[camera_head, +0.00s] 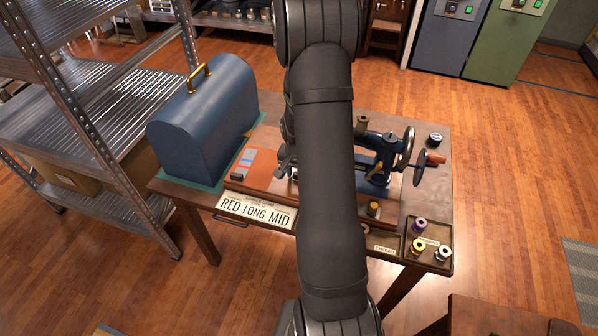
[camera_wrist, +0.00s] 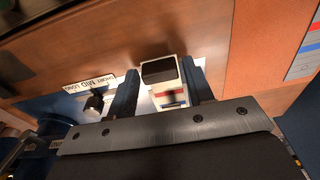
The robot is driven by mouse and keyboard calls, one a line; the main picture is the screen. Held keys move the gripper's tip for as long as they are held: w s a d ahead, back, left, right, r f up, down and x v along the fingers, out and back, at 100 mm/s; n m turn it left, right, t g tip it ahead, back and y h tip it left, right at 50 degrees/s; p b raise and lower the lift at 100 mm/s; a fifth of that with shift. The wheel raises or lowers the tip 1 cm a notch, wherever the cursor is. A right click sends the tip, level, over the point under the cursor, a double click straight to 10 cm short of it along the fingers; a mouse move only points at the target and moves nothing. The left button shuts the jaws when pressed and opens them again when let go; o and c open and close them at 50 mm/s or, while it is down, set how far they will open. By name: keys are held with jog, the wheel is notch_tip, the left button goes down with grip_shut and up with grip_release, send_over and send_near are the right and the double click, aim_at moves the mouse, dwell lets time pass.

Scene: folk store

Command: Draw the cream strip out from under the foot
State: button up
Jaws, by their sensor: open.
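In the wrist view my gripper (camera_wrist: 160,82) is open, with two dark blue fingers pointing away from the camera. Between and beyond them is a cream strip (camera_wrist: 170,88) with a dark block at its far end and red and blue bands. I cannot tell whether the fingers touch it. A small dark part (camera_wrist: 96,104), perhaps the presser foot, shows left of the fingers; its contact with the strip is not clear. In the head view the blue sewing machine (camera_head: 378,165) stands on a wooden table, and my arm hides its foot, the strip and my gripper.
A blue domed case (camera_head: 205,115) with a brass handle stands left of the machine. Thread spools (camera_head: 419,225) sit in a tray (camera_head: 428,262) at the front right. A metal shelf (camera_head: 95,125) stands left.

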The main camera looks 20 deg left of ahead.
jog(key=c, duration=0.6)
jog(key=shift+c, duration=0.2)
jog(key=shift+r, duration=0.15)
jog(key=shift+s, duration=4.7)
jog(key=shift+r, duration=0.1)
jog(key=shift+r, duration=2.9)
